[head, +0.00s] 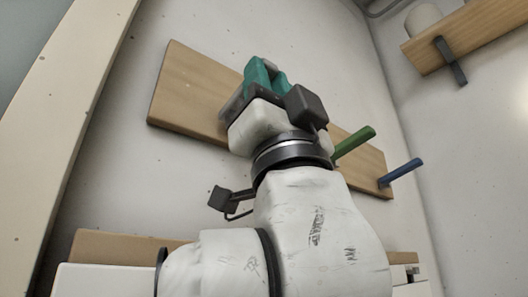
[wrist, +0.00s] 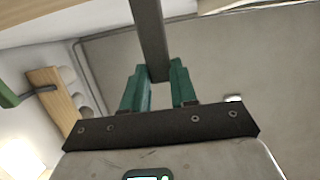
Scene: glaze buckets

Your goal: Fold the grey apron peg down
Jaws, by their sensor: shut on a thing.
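The grey peg (wrist: 150,40) is a dark flat bar in the wrist view, with its lower end between the teal fingers of my gripper (wrist: 158,84). My gripper is shut on it. In the head view my gripper (head: 266,74) is in front of the wooden peg board (head: 187,98) on the wall, and I cannot make out the grey peg there behind the hand. A green peg (head: 354,141) and a blue peg (head: 401,172) stick out from the board to the right of my gripper.
A wooden shelf (head: 480,42) on a dark bracket is at upper right, with a pale round vessel (head: 423,18) on it. Bare wall lies above the board. A pale upright (head: 72,130) stands at left. In the wrist view a green bar (wrist: 8,95) is close at left.

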